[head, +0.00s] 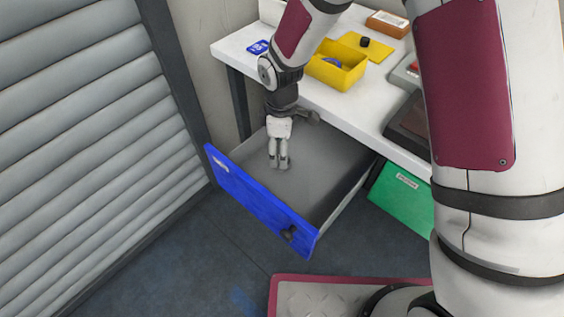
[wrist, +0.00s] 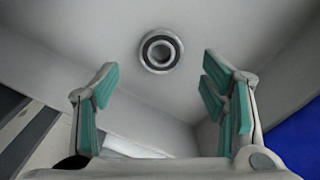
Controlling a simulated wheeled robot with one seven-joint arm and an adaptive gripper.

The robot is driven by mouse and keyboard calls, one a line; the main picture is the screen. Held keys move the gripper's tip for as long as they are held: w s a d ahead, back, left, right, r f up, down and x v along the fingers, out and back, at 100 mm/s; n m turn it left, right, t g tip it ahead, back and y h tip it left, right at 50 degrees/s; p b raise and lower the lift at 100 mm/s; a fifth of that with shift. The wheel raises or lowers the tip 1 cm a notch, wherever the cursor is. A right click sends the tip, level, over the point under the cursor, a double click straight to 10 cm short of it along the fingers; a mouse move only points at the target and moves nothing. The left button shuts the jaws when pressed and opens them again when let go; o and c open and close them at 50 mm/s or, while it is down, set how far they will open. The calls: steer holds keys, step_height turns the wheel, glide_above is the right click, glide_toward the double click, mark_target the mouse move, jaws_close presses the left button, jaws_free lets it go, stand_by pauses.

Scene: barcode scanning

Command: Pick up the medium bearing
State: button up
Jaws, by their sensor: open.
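A round ring-shaped bearing (wrist: 161,51) with a dark band and a light centre lies on the grey floor of the open drawer in the wrist view. It is the only bearing I see there, so I cannot compare its size. My gripper (wrist: 160,85) is open, with its green-padded fingers to either side and the bearing ahead, between them in the picture and not touched. In the head view my gripper (head: 279,164) points down into the drawer (head: 318,178). The bearing does not show in the head view.
The drawer has a blue front (head: 262,205) with a dark knob, and low walls around my gripper. A white table (head: 365,112) stands above it, with a yellow bin (head: 338,75) on top. A green drawer (head: 402,199) is at the right. A grey shutter (head: 85,130) is at the left.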

step_height(320, 180, down, 5)
steer(key=shift+r+b, duration=0.2)
steer(key=shift+b, duration=0.3)
steer(key=c, duration=1.3)
steer(key=shift+c, duration=0.2)
steer(key=shift+r, duration=0.15)
